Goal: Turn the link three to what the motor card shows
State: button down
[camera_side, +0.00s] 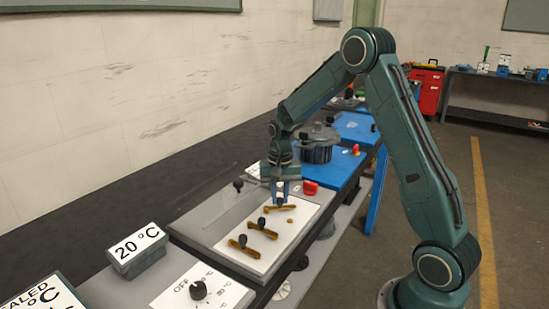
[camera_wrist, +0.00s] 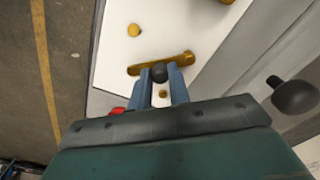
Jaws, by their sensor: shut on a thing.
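Three brass links with black knobs lie in a row on a white plate (camera_side: 262,262): a near link (camera_side: 236,244), a middle link (camera_side: 255,226) and a far link (camera_side: 275,208). My gripper (camera_side: 280,198) reaches down to the far link and is shut on its black knob. In the wrist view, the two blue fingers of my gripper (camera_wrist: 161,82) stand on either side of the black knob (camera_wrist: 159,72), and the brass bar (camera_wrist: 175,61) extends beyond them. Small brass studs (camera_wrist: 134,30) dot the plate. No number on the links is readable, and I cannot make out a motor card.
A dial panel (camera_side: 225,292) and a "20 °C" sign (camera_side: 138,248) stand at the near end. A black ball-topped lever (camera_side: 238,185) rises left of the plate. Behind are a red part (camera_side: 311,187), blue panels (camera_side: 340,165) and a dark round motor-like housing (camera_side: 317,150).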

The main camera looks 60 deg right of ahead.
jog(key=m, duration=0.1)
jog(key=a+m, duration=0.1)
jog(key=m, duration=0.1)
jog(key=shift+s+a+m, duration=0.1)
jog(key=shift+s+m, duration=0.2)
jog(key=shift+s+a+m, duration=0.1)
jog(key=shift+a+m, duration=0.25)
jog(key=shift+m, duration=0.65)
jog(key=shift+a+m, duration=0.3)
jog(key=shift+m, duration=0.7)
jog(key=c, duration=1.3)
grip_release()
jog(key=shift+r, duration=0.15)
notch_tip(320, 180, up, 14)
